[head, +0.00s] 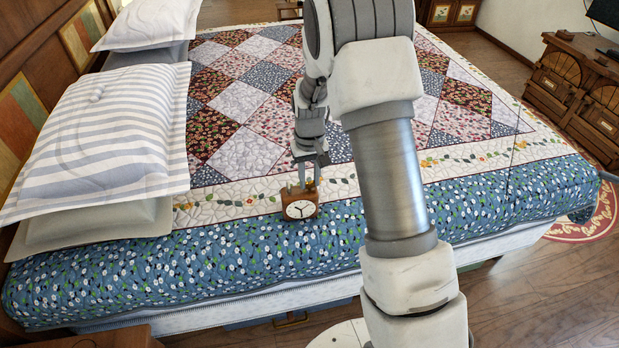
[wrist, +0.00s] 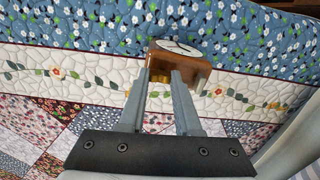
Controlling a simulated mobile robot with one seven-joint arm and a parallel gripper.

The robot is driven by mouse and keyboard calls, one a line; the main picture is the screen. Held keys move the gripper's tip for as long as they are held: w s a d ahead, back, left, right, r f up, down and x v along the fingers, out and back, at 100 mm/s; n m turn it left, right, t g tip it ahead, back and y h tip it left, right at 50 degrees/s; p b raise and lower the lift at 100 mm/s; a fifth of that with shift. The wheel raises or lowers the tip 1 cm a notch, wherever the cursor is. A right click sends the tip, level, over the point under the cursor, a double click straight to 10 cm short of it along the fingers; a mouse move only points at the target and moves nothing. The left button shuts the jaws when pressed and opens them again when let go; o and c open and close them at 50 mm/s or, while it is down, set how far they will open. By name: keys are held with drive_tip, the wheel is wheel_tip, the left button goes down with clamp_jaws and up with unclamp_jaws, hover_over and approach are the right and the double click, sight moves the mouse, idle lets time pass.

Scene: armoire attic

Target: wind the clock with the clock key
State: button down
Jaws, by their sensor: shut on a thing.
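The clock (head: 300,208) is a small brown wooden block with a round white dial. It stands on the bed near the front edge, dial facing the head camera. It also shows in the wrist view (wrist: 193,60), at the fingertips. My gripper (head: 305,180) reaches down behind the clock. In the wrist view my gripper (wrist: 160,78) has its two fingers around a small brass-coloured piece that looks like the clock key (wrist: 159,74). The key is against or very close to the clock's back; I cannot tell whether it sits in the clock. The clock hides the fingertips in the head view.
Striped pillows (head: 110,130) lie at the left. A wooden cabinet (head: 580,90) stands at the far right. The quilt around the clock is clear.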

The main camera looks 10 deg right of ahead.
sight(310, 183)
drive_tip(key=c, duration=0.6)
unclamp_jaws()
wheel_tip(310, 183, up, 18)
drive_tip(key=p, duration=0.2)
drive_tip(key=shift+f, duration=0.25)
